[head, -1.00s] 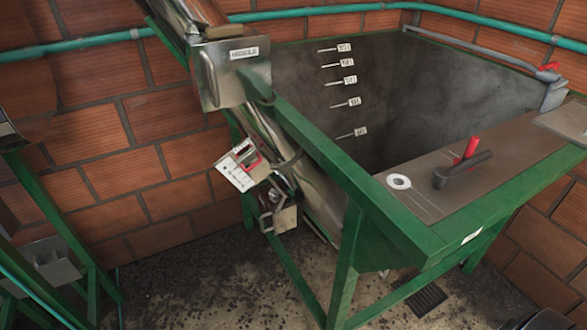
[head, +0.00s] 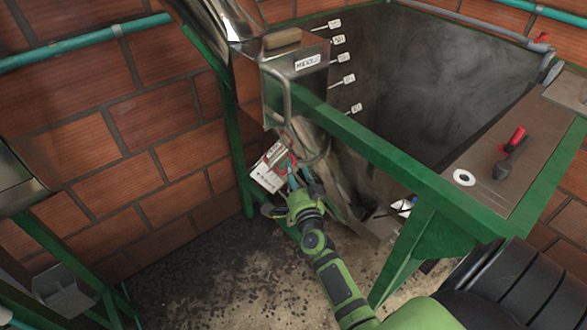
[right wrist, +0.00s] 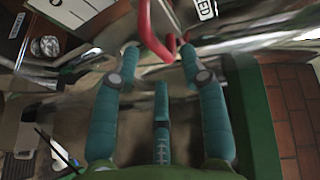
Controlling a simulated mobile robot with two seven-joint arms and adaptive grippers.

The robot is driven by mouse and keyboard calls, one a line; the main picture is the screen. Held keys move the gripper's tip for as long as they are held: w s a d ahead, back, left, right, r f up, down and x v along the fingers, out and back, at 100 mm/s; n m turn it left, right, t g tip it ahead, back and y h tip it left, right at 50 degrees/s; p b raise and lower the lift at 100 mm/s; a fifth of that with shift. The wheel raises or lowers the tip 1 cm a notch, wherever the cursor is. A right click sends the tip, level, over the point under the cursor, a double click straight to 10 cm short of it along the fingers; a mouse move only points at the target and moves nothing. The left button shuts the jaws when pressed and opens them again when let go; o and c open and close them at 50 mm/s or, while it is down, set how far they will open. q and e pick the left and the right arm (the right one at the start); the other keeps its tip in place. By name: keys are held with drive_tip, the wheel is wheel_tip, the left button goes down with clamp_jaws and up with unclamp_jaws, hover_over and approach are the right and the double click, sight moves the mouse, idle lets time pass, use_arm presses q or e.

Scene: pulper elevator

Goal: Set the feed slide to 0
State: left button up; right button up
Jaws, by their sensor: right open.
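The feed slide's white scale plate (head: 266,179) hangs tilted on the side of the metal chute, below the box marked "MIDDLE". A red handle (head: 291,163) sits beside it. My right gripper (head: 292,180) reaches up to the handle from below and partly covers it. In the right wrist view, the red handle (right wrist: 147,35) comes down between and just beyond the fingertips of my right gripper (right wrist: 158,58). The fingers are apart, and I see no grip on it. The scale marks are too small to read. My left gripper is not in view.
The green frame (head: 390,165) of the tank runs close above my right arm. The metal box (head: 294,83) is above the plate. A red-handled lever (head: 514,140) stands on the tank's deck at right. Brick wall is behind.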

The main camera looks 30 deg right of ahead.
drive_tip(key=shift+x, duration=1.2)
drive_tip(key=shift+a, duration=0.2)
clamp_jaws()
use_arm(q)
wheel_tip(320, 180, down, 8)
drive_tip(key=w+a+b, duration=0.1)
drive_tip(key=b, duration=0.7)
use_arm(e)
drive_tip(key=d+f, duration=0.4)
drive_tip(key=f, duration=0.4)
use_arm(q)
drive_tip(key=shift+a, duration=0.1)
use_arm(e)
drive_tip(key=shift+w+f, duration=0.1)
drive_tip(key=shift+f, duration=0.05)
unclamp_jaws()
drive_tip(key=shift+d, duration=0.1)
drive_tip(key=shift+w, duration=0.1)
